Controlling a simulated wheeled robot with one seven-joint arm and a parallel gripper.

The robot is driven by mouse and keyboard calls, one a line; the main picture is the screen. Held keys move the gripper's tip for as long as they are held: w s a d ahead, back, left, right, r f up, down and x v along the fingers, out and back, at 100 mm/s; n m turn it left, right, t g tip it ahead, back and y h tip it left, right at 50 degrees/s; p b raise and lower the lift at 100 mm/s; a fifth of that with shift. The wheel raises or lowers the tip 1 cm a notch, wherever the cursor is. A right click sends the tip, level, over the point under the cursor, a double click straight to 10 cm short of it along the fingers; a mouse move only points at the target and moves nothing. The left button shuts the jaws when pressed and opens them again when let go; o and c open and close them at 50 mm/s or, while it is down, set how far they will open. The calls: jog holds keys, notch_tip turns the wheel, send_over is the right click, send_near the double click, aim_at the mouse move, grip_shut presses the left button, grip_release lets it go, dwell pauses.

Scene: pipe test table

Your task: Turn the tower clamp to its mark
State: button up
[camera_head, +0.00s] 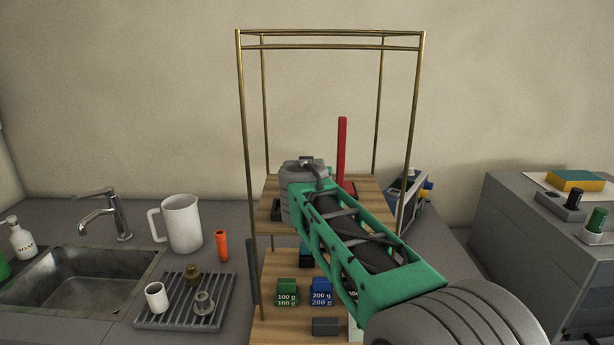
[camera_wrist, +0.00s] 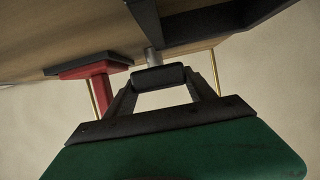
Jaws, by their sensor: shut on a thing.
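The tower is a tall brass frame (camera_head: 411,120) with wooden shelves (camera_head: 368,186). In the wrist view my gripper (camera_wrist: 158,84) is shut at a dark, rounded bar (camera_wrist: 158,75), which I take to be the tower clamp's handle. A short grey stem (camera_wrist: 153,56) shows just behind it. The clamp's mark cannot be made out in either view. In the head view my green and grey arm reaches into the tower from the lower right and hides its own fingers and the clamp. A red upright (camera_head: 342,150) stands behind the arm; a red post with a dark plate (camera_wrist: 101,88) shows in the wrist view.
Green (camera_head: 287,290) and blue (camera_head: 321,291) weights sit on the lower shelf. A sink (camera_head: 85,280), white jug (camera_head: 182,224), orange cylinder (camera_head: 221,246) and grey rack (camera_head: 180,318) are at left. A grey cabinet (camera_head: 530,240) stands at right. The tower's upper part is open.

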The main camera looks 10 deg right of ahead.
jog(key=shift+w+a+r+m+g+h+p, duration=0.1)
jog(key=shift+m+g+h+p, duration=0.1)
jog(key=shift+m+h, duration=0.35)
jog(key=shift+a+m+g+h+p, duration=0.1)
jog(key=shift+m+g+h+p, duration=0.1)
jog(key=shift+m+h, duration=0.3)
jog(key=shift+d+m+h, duration=0.2)
jog(key=shift+m+h, duration=0.15)
jog(key=shift+h, duration=0.3)
jog(key=o, duration=1.4)
jog(key=b+v, duration=0.1)
jog(key=v, duration=0.6)
jog(key=shift+s+a+b, duration=0.15)
jog(key=shift+s+b, duration=0.05)
jog(key=shift+b, duration=0.2)
jog(key=shift+s+r, duration=0.1)
jog(key=shift+s, duration=0.1)
